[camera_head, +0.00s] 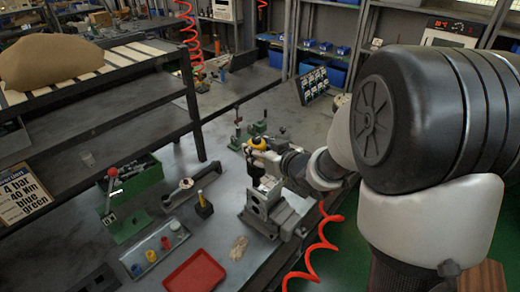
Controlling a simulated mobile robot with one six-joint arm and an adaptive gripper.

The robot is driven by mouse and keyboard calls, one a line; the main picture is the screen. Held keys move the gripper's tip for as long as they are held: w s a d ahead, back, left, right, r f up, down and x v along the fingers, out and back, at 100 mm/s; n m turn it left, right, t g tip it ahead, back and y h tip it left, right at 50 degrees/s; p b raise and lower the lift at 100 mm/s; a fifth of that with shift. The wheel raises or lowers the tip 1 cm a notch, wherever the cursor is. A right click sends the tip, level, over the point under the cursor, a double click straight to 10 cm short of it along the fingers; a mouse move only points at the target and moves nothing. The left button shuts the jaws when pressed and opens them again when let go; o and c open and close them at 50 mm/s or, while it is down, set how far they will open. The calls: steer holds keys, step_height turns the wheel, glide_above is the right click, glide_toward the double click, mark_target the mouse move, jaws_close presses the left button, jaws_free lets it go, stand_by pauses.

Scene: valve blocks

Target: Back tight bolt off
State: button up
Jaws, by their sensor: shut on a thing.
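My gripper (268,160) is at the end of my arm, which reaches in from the right. It is shut on a dark upright tool with a yellow top (258,144). The tool's lower end is just above or on a grey metal block (264,204) on the bench; I cannot tell whether they touch. The block seems to be held in a grey vise-like fixture (285,215). The bolt is too small or hidden to make out.
A red coiled hose (318,245) hangs by the bench edge.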

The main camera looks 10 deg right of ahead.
steer(key=shift+f, duration=0.1)
steer(key=shift+w+r+p, duration=0.1)
steer(key=shift+r+p, duration=0.3)
steer(key=shift+p, duration=0.1)
step_height(320, 180, up, 7)
steer(key=p, duration=0.5)
steer(key=shift+f, duration=0.25)
